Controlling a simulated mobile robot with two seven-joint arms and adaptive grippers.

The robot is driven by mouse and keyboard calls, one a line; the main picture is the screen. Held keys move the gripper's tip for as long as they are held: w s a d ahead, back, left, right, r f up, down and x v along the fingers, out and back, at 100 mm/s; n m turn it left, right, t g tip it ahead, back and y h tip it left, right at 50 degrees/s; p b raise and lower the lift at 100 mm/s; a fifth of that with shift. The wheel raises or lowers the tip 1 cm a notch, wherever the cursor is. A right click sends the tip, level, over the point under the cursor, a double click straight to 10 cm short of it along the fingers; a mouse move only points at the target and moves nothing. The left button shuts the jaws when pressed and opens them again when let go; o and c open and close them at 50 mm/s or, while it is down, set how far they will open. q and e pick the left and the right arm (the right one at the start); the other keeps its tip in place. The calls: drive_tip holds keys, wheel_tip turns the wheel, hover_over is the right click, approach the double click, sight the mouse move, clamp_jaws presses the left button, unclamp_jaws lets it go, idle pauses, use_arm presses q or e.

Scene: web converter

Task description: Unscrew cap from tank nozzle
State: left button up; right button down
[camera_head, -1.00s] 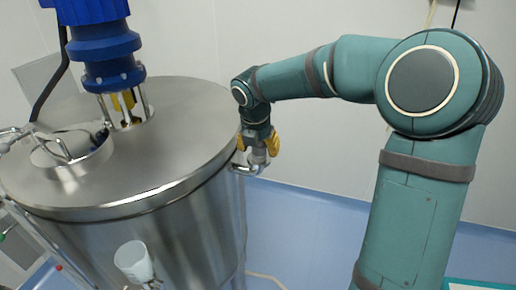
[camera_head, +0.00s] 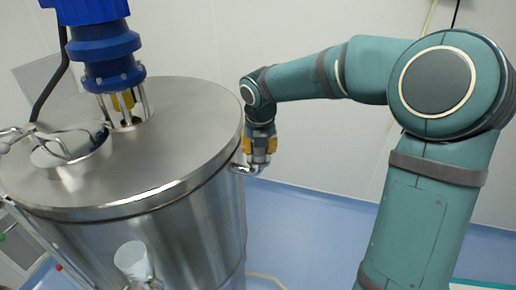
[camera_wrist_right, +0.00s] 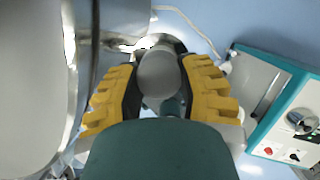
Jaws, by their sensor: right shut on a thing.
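The large steel tank (camera_head: 170,150) fills the left of the head view. Its nozzle (camera_head: 240,169) sticks out from the upper right side, just below the lid rim. My right gripper (camera_head: 258,158) is at the end of this nozzle, pointing down. In the right wrist view the yellow fingers of the gripper (camera_wrist_right: 160,88) stand on both sides of a round grey cap (camera_wrist_right: 159,74) and are shut on it. The cap sits at the nozzle end; whether it is still threaded on cannot be told. My left gripper is not in view.
A blue motor (camera_head: 105,50) stands on the tank lid, beside a round hatch with a handle (camera_head: 70,150). A control box with buttons (camera_wrist_right: 290,125) is at the right in the wrist view. Blue floor lies open right of the tank.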

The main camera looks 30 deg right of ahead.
idle(0.3)
drive_tip(key=n+y, duration=0.1)
drive_tip(key=n, duration=0.3)
drive_tip(key=c, duration=0.7)
unclamp_jaws()
drive_tip(key=shift+m+h, duration=0.3)
drive_tip(key=shift+m, duration=0.8)
drive_tip(key=shift+m, duration=1)
